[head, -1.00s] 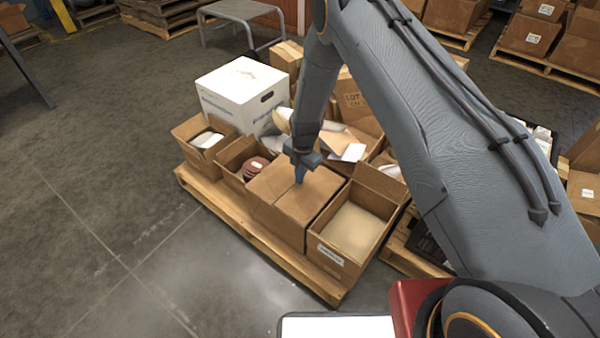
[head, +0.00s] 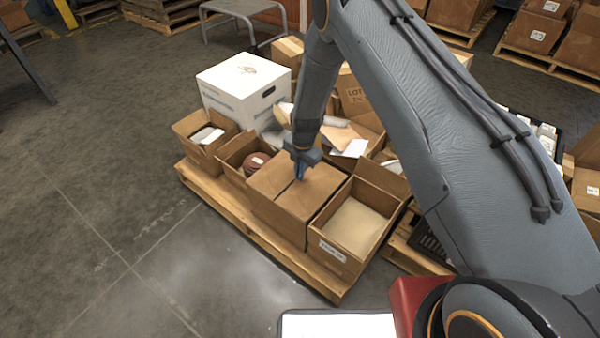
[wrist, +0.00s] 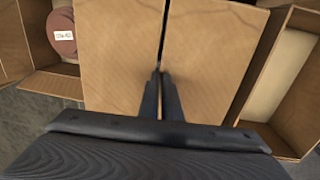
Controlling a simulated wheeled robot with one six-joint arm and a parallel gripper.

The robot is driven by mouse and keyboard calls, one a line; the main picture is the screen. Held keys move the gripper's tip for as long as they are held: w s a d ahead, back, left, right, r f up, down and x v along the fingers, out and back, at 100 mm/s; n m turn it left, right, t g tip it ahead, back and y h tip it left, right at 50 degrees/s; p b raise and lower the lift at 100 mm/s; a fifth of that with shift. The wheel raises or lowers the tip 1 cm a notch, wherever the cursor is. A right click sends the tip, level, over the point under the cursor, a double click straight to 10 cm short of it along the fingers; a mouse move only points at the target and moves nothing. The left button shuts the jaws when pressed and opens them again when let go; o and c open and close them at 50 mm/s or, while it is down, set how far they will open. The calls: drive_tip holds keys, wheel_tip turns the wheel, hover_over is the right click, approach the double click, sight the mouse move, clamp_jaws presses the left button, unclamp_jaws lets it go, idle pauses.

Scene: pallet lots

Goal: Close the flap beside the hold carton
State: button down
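A brown carton (head: 280,214) stands in the front row of the pallet. Its two top flaps lie about flat, with a narrow dark seam between them. The left flap (wrist: 118,50) and right flap (wrist: 212,55) fill the middle of the wrist view. My gripper (head: 299,178) points down at the seam, its fingers close together and empty; it also shows in the wrist view (wrist: 160,76). I cannot tell whether the tips touch the cardboard. To the right is an open carton (head: 337,262) with pale contents and a front label too blurred to read. I cannot tell which is the hold carton.
The pallet (head: 250,238) also bears an open carton with reddish round goods (head: 257,164), another open carton (head: 187,148) at left, and a large white box (head: 243,85) behind. Opened cartons crowd the back. The floor (head: 110,220) at front left is clear.

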drive_tip(key=shift+s+d+f, duration=0.15)
drive_tip(key=shift+s+f, duration=0.3)
drive_tip(key=shift+w+r+p, duration=0.1)
drive_tip(key=shift+r+p, duration=0.45)
drive_tip(key=shift+r, duration=0.25)
wheel_tip(320, 180, up, 14)
drive_tip(key=p, duration=0.2)
drive_tip(key=shift+f, duration=0.25)
drive_tip(key=s+d+r+m+p, duration=0.2)
drive_tip(key=s+d+r+m, duration=0.2)
drive_tip(key=r, duration=0.3)
drive_tip(key=s+d+r+m+p, duration=0.25)
drive_tip(key=s+r+m, duration=0.2)
drive_tip(key=r, duration=0.25)
drive_tip(key=s+d+r+m+p, duration=0.1)
drive_tip(key=s+d+r+m, duration=0.3)
drive_tip(key=r, duration=0.3)
drive_tip(key=s+d+r+m+p, duration=0.3)
drive_tip(key=s+r+m, duration=0.4)
drive_tip(key=s, duration=0.3)
drive_tip(key=s+d+r+m+p, duration=0.3)
drive_tip(key=s+d+r+m, duration=0.3)
drive_tip(key=s+r+m, duration=0.2)
drive_tip(key=s+m, duration=0.1)
drive_tip(key=s, duration=0.1)
drive_tip(key=shift+s+d+g+h, duration=0.2)
drive_tip(key=shift+s+g+h, duration=0.1)
drive_tip(key=shift+h, duration=0.1)
